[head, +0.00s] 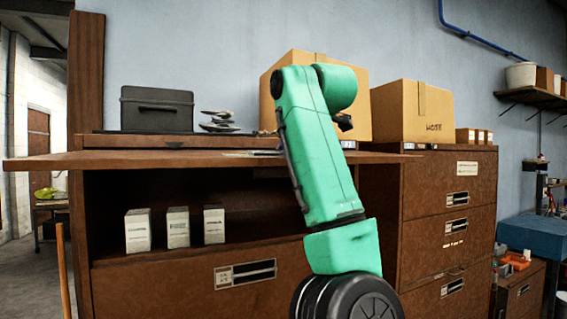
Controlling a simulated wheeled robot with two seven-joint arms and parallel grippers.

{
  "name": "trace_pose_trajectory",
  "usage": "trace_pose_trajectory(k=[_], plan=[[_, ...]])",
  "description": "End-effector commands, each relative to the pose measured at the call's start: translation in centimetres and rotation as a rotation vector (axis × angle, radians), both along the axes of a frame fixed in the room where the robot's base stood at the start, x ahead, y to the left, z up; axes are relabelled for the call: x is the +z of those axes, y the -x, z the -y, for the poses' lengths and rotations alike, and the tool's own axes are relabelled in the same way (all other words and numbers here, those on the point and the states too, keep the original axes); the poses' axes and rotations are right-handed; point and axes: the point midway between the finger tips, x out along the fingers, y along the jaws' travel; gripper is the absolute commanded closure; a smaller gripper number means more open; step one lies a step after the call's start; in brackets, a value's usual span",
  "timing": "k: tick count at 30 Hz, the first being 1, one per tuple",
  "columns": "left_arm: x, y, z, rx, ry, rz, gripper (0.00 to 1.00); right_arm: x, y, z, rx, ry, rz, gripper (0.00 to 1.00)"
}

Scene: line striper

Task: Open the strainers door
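A wide brown cabinet (180,285) stands in front of me. A brown door panel (130,160) is raised to about level above its compartment, which is open to view. No label reading "strainers" can be made out. Several small white boxes (178,228) stand inside on the left. A green arm of mine, seemingly the right, rises from the bottom centre and crosses the panel and the compartment's right part. A small dark piece (343,122) beyond its top joint may be part of the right gripper; its fingers are hidden. My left gripper is out of view.
A dark case (157,109) and two cardboard boxes (415,111) sit on the cabinets. A brown drawer unit (447,215) with label holders stands at the right. A lower drawer front (130,289) is shut. An orange-brown pole (63,270) stands at the left.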

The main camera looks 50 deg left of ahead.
Motion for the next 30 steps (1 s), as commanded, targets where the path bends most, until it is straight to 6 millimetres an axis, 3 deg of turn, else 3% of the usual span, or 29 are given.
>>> trace_pose_trajectory(k=[17,18,30], plan=[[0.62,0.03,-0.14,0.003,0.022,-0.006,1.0,0.08,-0.06,0.59,0.0,0.008,0.001,0.5],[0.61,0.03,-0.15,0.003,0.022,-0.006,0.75,0.08,-0.05,0.59,-0.001,0.008,0.001,0.5],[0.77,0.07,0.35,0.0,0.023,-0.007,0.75,-0.05,-0.04,0.6,-0.001,0.008,0.001,0.5]])
